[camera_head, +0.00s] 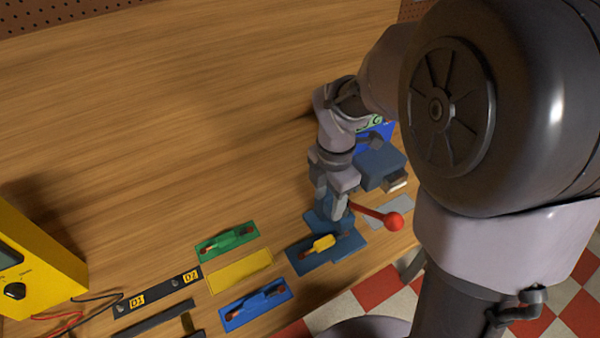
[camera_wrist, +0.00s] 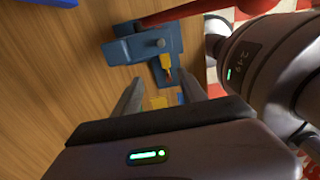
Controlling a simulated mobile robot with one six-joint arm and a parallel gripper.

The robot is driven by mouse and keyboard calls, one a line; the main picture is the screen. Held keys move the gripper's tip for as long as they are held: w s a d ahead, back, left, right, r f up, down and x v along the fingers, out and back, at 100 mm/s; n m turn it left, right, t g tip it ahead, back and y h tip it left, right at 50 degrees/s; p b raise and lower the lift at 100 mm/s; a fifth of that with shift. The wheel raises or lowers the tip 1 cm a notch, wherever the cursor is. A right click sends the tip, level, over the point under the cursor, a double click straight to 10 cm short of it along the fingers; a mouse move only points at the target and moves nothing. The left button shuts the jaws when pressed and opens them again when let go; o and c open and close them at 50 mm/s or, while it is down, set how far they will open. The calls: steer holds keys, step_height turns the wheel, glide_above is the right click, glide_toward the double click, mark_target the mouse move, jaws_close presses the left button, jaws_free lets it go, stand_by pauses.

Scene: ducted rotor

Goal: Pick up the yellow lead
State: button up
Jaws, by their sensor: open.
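The yellow lead (camera_head: 322,242) is a small yellow piece with darker ends, on a dark blue plate (camera_head: 345,246) near the table's front edge. It also shows in the wrist view (camera_wrist: 167,62), beyond my fingertips. My gripper (camera_head: 331,205) is open, pointing down over the blue fixture with the red lever (camera_head: 372,214). In the wrist view my two fingers (camera_wrist: 160,90) are spread, with nothing held between them. In the head view the lead is a little left of and below my fingers, apart from them.
A green lead on a green plate (camera_head: 227,241), a bare yellow plate (camera_head: 240,271) and a blue lead on a blue plate (camera_head: 256,304) lie left. A yellow meter (camera_head: 35,265) with wires stands far left. A grey plate (camera_head: 390,212) lies right. The table behind is clear.

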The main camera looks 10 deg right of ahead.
steer(key=b, duration=0.4)
glide_above(324, 240)
steer(key=f, duration=1)
steer(key=shift+w+d+f, duration=0.15)
steer(key=shift+w+d, duration=0.1)
steer(key=shift+w, duration=0.1)
steer(key=f+b, duration=0.1)
steer(key=f, duration=0.2)
steer(key=f+b, duration=0.1)
steer(key=f, duration=0.1)
steer(key=shift+s+a+f+b, duration=0.2)
steer(key=shift+s+b, duration=0.1)
steer(key=shift+s, duration=0.1)
steer(key=shift+r, duration=0.2)
steer(key=shift+c, duration=1.3)
jaws_close()
